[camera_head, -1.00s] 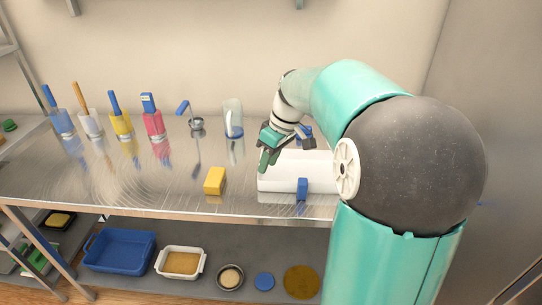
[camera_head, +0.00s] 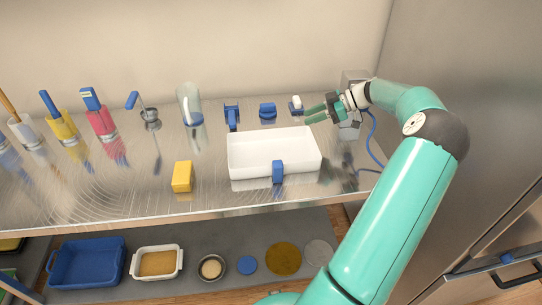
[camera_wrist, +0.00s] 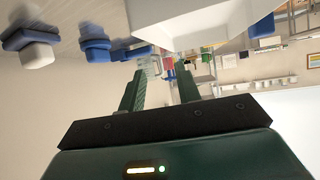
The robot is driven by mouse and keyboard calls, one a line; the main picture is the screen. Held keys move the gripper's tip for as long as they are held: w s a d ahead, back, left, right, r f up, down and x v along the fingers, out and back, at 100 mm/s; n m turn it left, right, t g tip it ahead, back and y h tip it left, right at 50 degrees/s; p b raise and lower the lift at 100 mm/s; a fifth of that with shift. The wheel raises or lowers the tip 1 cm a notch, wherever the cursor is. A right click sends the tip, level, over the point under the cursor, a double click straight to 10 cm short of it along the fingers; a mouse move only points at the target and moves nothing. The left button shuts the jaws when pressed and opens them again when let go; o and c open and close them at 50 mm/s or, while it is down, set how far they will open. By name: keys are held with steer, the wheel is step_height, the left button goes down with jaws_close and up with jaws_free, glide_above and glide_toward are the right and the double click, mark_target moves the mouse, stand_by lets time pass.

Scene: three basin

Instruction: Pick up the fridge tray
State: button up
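A white rectangular tray (camera_head: 262,153) with a blue clip-like handle (camera_head: 278,172) on its front side sits on the steel table. I take it to be the fridge tray. It looks empty inside. My gripper (camera_head: 314,113) is behind the tray's back right corner, above the table and apart from the tray, with its green fingers pointing left. In the wrist view my gripper (camera_wrist: 162,86) has its two fingers spread with nothing between them. A large white surface, apparently the tray (camera_wrist: 185,22), fills the top middle of that view, beyond the fingertips.
Blue items (camera_head: 267,110) and a small white-and-blue one (camera_head: 296,104) stand behind the tray. A glass jar (camera_head: 190,104) and a yellow sponge (camera_head: 182,176) are to its left. A grey box (camera_head: 354,80) with a blue cable is close to my gripper. Steel doors rise at right.

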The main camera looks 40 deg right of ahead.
steer(key=x, duration=1.1)
steer(key=shift+w+a+f, duration=0.15)
steer(key=shift+w+f, duration=0.1)
steer(key=shift+f, duration=0.05)
steer(key=shift+c, duration=0.4)
jaws_close()
